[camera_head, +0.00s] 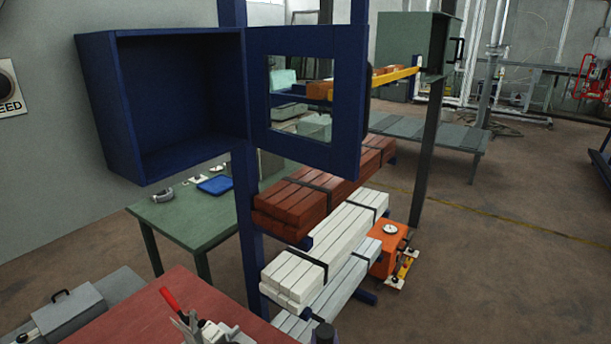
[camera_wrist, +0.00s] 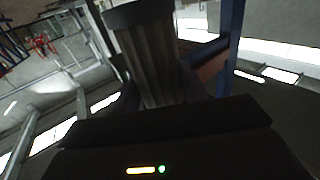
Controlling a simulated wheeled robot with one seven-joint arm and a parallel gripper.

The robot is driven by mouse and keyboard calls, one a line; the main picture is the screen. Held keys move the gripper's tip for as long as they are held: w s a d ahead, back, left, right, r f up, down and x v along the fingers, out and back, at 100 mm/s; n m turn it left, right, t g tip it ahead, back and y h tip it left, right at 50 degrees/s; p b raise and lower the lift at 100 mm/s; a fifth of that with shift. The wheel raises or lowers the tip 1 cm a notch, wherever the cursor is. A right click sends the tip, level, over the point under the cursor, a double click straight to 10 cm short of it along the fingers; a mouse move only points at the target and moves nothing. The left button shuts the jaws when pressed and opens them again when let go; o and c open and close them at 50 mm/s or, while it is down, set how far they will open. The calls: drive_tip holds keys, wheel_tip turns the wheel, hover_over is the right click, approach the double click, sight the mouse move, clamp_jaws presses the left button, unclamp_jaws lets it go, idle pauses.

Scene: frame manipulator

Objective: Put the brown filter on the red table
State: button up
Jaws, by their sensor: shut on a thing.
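In the wrist view, my gripper (camera_wrist: 160,108) is a dark body across the lower part. It is shut on a dark, ribbed thing (camera_wrist: 152,62) with a flat dark rim, which looks like the filter. Its brown colour does not show in this dim light, and the fingertips are hard to make out. The red table (camera_head: 125,318) is at the bottom left of the head view, partly cut off by the frame. A red-handled tool (camera_head: 170,299) and some light metal parts (camera_head: 215,333) are at its right side.
An empty blue cabinet (camera_head: 95,110) has its windowed door (camera_head: 348,150) swung open. Below are stacked red-brown beams (camera_head: 300,205) and white beams (camera_head: 335,240). A green table (camera_head: 185,220) stands behind. A grey toolbox (camera_head: 70,318) is left of the red table.

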drive_tip(key=s+d+f+b, duration=0.3)
drive_tip(key=s+d+f, duration=0.4)
drive_tip(key=d+f, duration=0.2)
drive_tip(key=shift+s+d, duration=0.25)
drive_tip(key=shift+d, duration=0.25)
drive_tip(key=w+r, duration=0.4)
drive_tip(key=r, duration=0.1)
drive_tip(key=shift+w+r, duration=0.2)
